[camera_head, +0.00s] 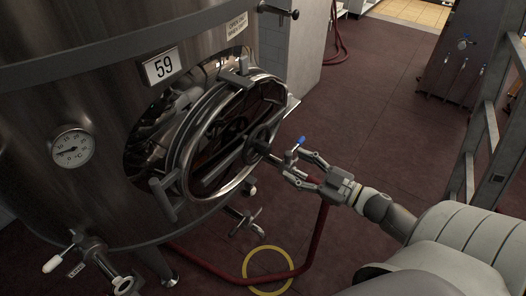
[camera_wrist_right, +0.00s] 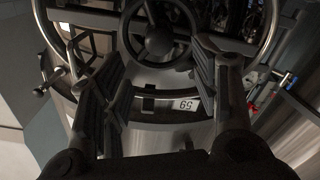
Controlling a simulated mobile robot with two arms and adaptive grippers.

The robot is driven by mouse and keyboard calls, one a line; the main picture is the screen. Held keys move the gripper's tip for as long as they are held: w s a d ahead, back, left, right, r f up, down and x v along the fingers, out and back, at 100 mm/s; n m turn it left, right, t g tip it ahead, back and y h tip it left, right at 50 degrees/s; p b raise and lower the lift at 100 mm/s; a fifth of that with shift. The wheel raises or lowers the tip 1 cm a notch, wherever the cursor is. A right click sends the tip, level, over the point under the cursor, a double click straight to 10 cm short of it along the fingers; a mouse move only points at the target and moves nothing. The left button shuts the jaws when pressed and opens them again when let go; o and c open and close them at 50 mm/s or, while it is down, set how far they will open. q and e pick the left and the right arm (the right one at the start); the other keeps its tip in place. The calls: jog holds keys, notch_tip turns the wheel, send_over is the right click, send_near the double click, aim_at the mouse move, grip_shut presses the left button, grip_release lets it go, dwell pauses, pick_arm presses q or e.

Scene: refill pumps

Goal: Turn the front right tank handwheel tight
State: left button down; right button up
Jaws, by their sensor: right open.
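A large steel tank (camera_head: 70,200) with the number plate 59 (camera_head: 162,66) fills the left of the head view. Its round hatch ring (camera_head: 178,165) faces right. A small dark handwheel (camera_head: 258,146) stands out from the middle of the hatch. My right gripper (camera_head: 291,162) is open just right of the handwheel, its fingers pointing at it. In the right wrist view the handwheel (camera_wrist_right: 159,30), with its spokes, lies ahead between the open fingers (camera_wrist_right: 155,58). The fingers look empty; whether they touch the rim I cannot tell. My left gripper is not in view.
A thermometer (camera_head: 72,147) and valves (camera_head: 92,255) are on the tank front. A red hose (camera_head: 318,240) runs over the floor below my right gripper, past a yellow ring (camera_head: 268,270). A metal frame (camera_head: 490,140) stands at the right. The floor behind is mostly clear.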

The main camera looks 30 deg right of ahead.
aim_at(270, 152)
jog(key=p+x, duration=0.2)
jog(key=x, duration=0.8)
jog(key=shift+w+f, duration=0.1)
jog(key=shift+w, duration=0.25)
grip_shut()
